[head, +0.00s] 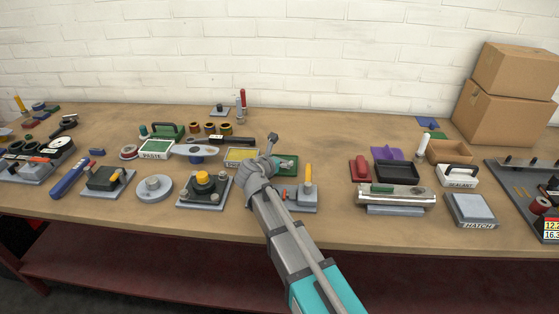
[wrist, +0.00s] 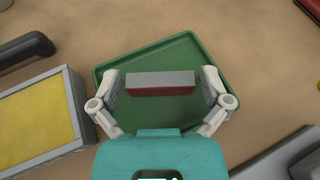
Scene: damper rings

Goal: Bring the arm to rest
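My gripper (wrist: 160,74) is open over a green tray (wrist: 180,50) in the wrist view, with one finger on each side. A short bar (wrist: 160,82) with a grey top and a dark red side shows between the fingers. In the head view my arm reaches up over the middle of the bench. The green tray (head: 290,171) shows there beside my wrist, partly covered; the fingers are too small to make out.
A yellow-bottomed tray (wrist: 38,112) is close left of my gripper. A flange with a yellow cap (head: 203,185) is to the left. Bare bench (head: 335,150) shows to the right.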

